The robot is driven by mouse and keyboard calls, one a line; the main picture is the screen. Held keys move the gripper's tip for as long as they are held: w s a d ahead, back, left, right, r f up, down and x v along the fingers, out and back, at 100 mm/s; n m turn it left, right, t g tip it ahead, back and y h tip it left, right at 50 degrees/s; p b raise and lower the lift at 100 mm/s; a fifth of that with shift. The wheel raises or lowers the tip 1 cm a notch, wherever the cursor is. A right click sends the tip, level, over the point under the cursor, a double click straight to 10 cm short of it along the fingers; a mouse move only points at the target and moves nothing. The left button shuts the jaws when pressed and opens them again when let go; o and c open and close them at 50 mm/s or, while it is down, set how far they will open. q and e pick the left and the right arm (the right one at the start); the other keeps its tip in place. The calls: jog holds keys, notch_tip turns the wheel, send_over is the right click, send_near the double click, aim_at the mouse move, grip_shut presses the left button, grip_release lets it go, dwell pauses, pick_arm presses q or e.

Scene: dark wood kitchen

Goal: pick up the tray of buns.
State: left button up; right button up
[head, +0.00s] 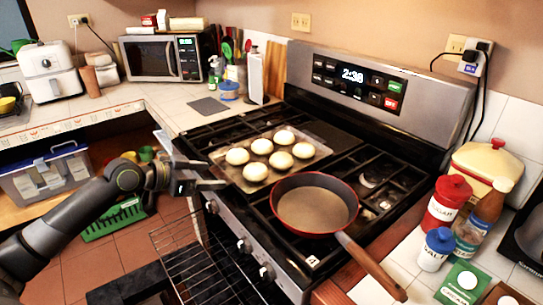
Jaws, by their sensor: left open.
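A flat metal tray (228,175) lies on the left part of the black stove top. Several pale round buns (255,172) sit on it in rows. My left gripper (218,173) is at the left edge of the tray, its jaws apart and pointing right toward it. I cannot tell whether a finger touches the rim. My right gripper is not in view.
A red frying pan (312,208) stands on the burners right of the tray, its wooden handle (370,268) pointing to the front right. An oven rack (205,265) sticks out below the stove front. Jars and bottles (446,203) crowd the right counter. A microwave (163,58) stands at the back left.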

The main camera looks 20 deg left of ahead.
pick_arm(q)
jog(key=r, duration=0.1)
jog(key=p, duration=0.2)
send_near(254, 168)
jog(key=x, duration=0.6)
jog(key=shift+d, duration=0.2)
jog(key=shift+a+p+x, duration=0.1)
jog(key=shift+p+x, duration=0.25)
jog(key=shift+x, duration=1.05)
jog(key=shift+a+p+x, duration=0.15)
jog(key=shift+p+x, duration=0.2)
jog(key=shift+x, duration=1.05)
jog(key=shift+f, duration=0.15)
jog(key=shift+c, duration=0.7)
jog(key=c, duration=0.9)
jog(key=shift+c, duration=1.2)
